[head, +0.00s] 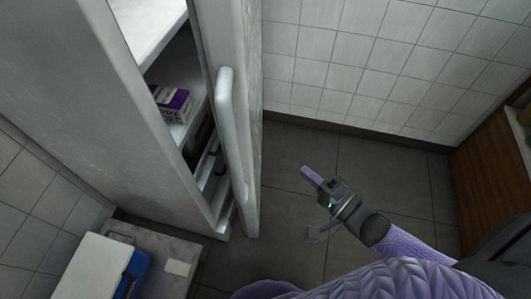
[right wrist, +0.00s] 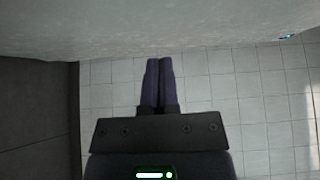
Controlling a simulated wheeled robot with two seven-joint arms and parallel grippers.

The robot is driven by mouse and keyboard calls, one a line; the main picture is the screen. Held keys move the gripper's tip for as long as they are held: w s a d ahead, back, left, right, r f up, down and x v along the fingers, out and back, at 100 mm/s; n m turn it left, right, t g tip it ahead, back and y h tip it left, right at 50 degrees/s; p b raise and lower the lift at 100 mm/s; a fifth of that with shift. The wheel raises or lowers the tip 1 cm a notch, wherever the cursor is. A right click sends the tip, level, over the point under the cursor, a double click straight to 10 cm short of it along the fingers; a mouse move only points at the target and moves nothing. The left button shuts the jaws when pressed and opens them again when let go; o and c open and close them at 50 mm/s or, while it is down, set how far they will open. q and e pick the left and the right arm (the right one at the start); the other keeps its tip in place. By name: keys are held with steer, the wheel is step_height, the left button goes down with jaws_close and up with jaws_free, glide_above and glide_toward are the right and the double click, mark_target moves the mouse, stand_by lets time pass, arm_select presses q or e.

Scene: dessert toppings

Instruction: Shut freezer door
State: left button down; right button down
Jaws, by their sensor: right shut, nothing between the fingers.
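The tall grey freezer (head: 75,65) stands at the left of the head view. Its door (head: 251,95) is partly open, with a gap showing shelves inside. A long pale handle (head: 225,100) runs down the door. My right gripper (head: 307,171) is shut and empty, to the right of the door and apart from it. In the right wrist view my right gripper's fingers (right wrist: 158,62) are together, with their tips near the lower edge of a pale grey surface (right wrist: 150,28), likely the door. My left gripper is not in view.
A purple and white box (head: 173,104) sits on a shelf inside the freezer. A counter (head: 180,245) with a white and blue container (head: 95,268) is at the lower left. A wooden cabinet (head: 490,175) stands at the right. The dark tiled floor (head: 400,185) between is clear.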

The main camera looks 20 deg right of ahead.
steer(key=w+a+b, duration=0.3)
steer(key=w+a, duration=0.3)
steer(key=w, duration=0.2)
steer(key=shift+a, duration=0.4)
steer(key=shift+w, duration=0.1)
